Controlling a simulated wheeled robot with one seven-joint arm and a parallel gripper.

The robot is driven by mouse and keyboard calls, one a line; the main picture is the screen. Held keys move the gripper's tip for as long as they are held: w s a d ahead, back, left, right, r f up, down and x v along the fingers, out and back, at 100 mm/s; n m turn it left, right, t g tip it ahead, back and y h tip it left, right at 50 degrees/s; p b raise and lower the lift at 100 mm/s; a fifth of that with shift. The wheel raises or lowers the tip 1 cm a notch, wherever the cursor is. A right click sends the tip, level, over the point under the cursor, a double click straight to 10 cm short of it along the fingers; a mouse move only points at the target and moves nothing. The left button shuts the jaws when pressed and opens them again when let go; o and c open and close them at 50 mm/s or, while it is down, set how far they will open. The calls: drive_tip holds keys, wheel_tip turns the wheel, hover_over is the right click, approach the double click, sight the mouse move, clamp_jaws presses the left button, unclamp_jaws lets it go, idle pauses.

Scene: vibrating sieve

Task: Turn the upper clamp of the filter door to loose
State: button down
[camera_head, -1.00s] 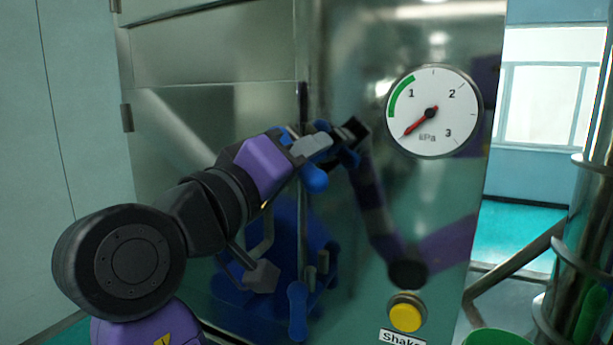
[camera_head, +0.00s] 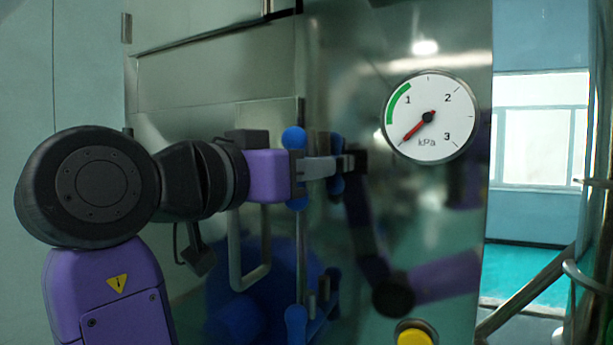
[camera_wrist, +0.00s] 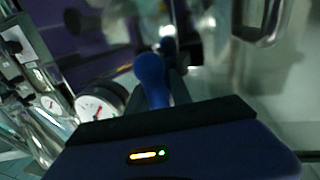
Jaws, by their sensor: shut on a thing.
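The upper clamp shows as a blue rounded knob (camera_head: 294,138) at the edge of the steel filter door (camera_head: 215,120) in the head view. My gripper (camera_head: 345,164) reaches level across the door edge, over the clamp's middle, and is shut on it. Another blue rounded part shows just below the gripper. In the wrist view the clamp's blue handle (camera_wrist: 151,75) stands up between the dark fingers. My fingers hide much of the clamp, so its exact angle is hard to tell.
A lower blue clamp (camera_head: 296,318) sits further down the door edge, beside a bent metal door handle (camera_head: 250,275). A round pressure gauge (camera_head: 430,117) and a yellow button (camera_head: 414,336) are on the shiny panel to the right. The panel mirrors my arm.

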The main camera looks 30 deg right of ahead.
drive_tip(key=shift+s+d+m, duration=0.1)
drive_tip(key=shift+s+m, duration=0.15)
drive_tip(key=shift+m, duration=0.15)
drive_tip(key=c, duration=1.3)
unclamp_jaws()
